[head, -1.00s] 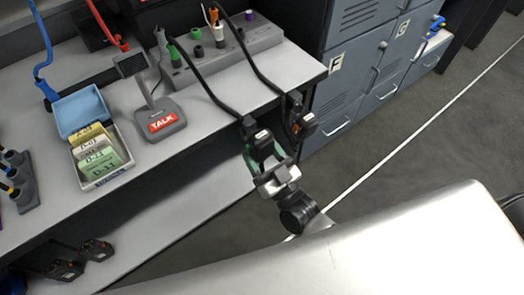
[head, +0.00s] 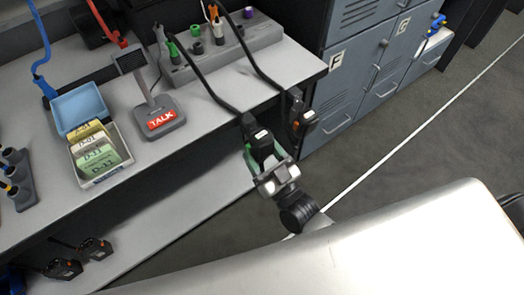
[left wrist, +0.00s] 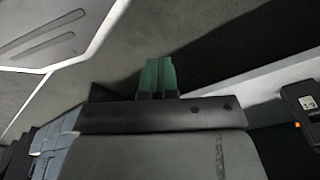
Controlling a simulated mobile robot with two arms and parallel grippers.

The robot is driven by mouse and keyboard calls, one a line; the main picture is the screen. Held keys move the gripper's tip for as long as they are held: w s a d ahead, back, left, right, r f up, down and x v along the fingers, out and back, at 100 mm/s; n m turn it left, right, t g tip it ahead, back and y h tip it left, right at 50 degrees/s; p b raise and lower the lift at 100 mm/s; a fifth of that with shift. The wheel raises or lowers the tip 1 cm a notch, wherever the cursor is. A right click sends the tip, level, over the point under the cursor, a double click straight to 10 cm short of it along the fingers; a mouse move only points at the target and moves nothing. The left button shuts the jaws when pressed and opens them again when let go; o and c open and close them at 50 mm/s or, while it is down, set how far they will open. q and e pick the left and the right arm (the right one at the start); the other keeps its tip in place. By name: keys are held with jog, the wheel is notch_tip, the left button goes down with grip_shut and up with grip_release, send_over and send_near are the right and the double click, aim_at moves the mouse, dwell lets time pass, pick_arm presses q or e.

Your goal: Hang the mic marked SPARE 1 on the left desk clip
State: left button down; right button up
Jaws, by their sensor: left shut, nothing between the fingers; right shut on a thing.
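My right gripper (head: 268,156) has green fingers and is shut on a black hand mic (head: 262,141), held just off the desk's front edge. A black cable runs from this mic up to the grey socket panel. Its small pale label is too small to read. I cannot make out SPARE 1 on either mic, and the desk clips are not clearly visible. My left gripper (left wrist: 158,77) shows only in the left wrist view, shut and empty.
The desk (head: 210,98) holds a TALK microphone (head: 163,115), a card box (head: 100,160) and the socket panel (head: 228,48). Grey lockers (head: 355,75) stand right of it. Radios (head: 64,269) lie on the lower shelf. A black device (left wrist: 302,108) shows at the left wrist view's right edge.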

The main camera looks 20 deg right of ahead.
pick_arm(q)
jog(key=shift+w+a, duration=0.1)
jog(key=shift+w, duration=0.05)
pick_arm(e)
jog(key=shift+f, duration=0.15)
jog(key=shift+f, duration=0.35)
pick_arm(q)
jog(key=shift+w+d+r, duration=0.2)
jog(key=shift+w+r, duration=0.5)
jog(key=shift+s, duration=0.1)
jog(key=shift+b, duration=0.3)
pick_arm(e)
jog(key=shift+f, duration=0.15)
jog(key=shift+f, duration=0.1)
pick_arm(q)
jog(key=shift+r, duration=0.25)
